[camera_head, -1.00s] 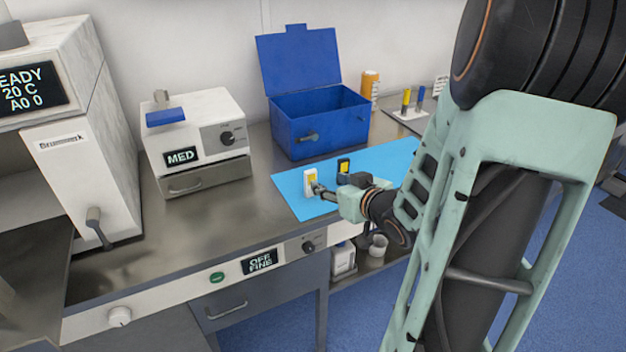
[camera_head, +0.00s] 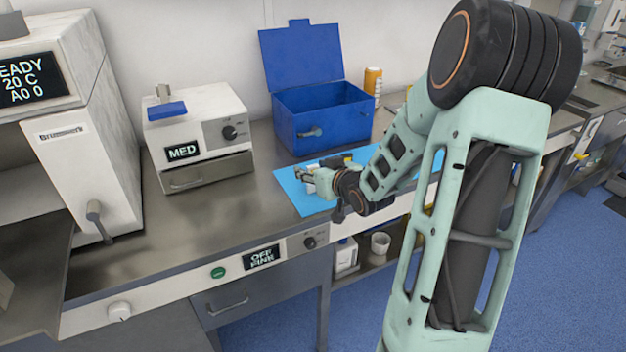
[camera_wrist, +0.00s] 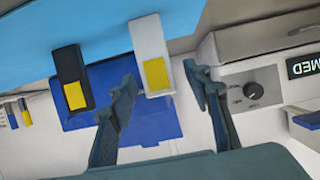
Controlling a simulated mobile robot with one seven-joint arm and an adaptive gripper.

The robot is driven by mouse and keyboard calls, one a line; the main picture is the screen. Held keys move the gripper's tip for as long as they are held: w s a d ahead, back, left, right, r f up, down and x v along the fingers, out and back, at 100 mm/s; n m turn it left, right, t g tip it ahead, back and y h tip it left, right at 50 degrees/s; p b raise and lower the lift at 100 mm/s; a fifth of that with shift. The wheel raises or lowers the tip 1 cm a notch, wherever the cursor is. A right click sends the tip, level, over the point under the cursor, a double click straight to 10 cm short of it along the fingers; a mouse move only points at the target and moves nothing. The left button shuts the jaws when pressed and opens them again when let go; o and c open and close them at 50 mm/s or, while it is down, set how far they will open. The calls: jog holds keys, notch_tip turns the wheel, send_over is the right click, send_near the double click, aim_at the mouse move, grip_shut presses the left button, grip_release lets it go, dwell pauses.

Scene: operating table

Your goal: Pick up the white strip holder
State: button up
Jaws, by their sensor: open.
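My gripper (camera_wrist: 160,80) is open, with one finger on either side of the holder's end in that picture. I cannot tell whether the holder is fully between the fingers in depth, and no contact is clear. In the head view my gripper (camera_head: 306,178) is low over the left part of the mat (camera_head: 290,196), and it and the wrist largely hide the holder.
A black holder with a yellow patch (camera_wrist: 72,78) stands beside the white one. An open blue box (camera_head: 320,122) is behind the mat, with an orange bottle (camera_head: 373,80) beside it. The MED device (camera_head: 195,140) stands left. The table front (camera_head: 150,240) is clear.

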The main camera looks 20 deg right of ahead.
jog(key=shift+c, duration=0.3)
jog(key=c, duration=1.1)
jog(key=shift+r, duration=0.1)
